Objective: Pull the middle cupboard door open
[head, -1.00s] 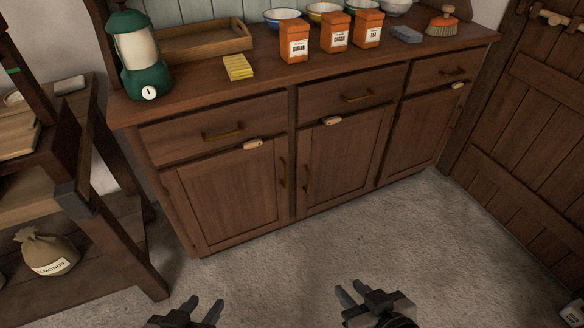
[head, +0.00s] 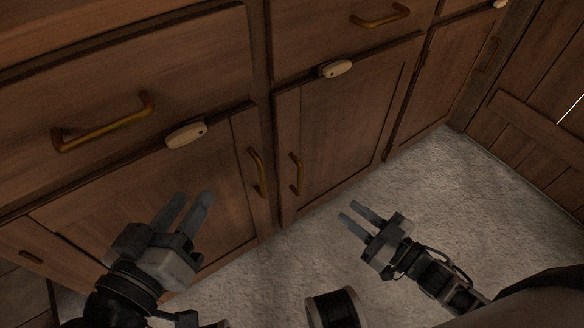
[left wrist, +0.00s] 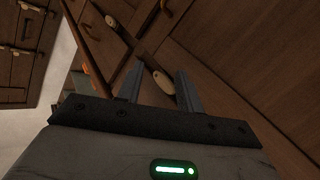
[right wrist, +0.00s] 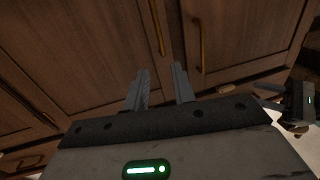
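The middle cupboard door (head: 345,125) is shut. Its brass upright handle (head: 296,174) is near its left edge, and a cream oval catch (head: 336,69) lies along its top edge. My right gripper (head: 350,211) is open and empty, below and right of that handle in the head view, apart from it. My left gripper (head: 194,200) is open and empty in front of the left cupboard door (head: 100,225). A cream catch (left wrist: 163,82) shows between its fingers in the left wrist view. Two upright handles show beyond the right gripper's fingers in the right wrist view.
The left door has its own brass handle (head: 257,172) close beside the middle one, and a cream catch (head: 186,134) at its top. Drawers with brass pulls (head: 105,125) sit above. Bare grey floor (head: 440,190) lies right of my right gripper. A plank door (head: 540,110) stands at right.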

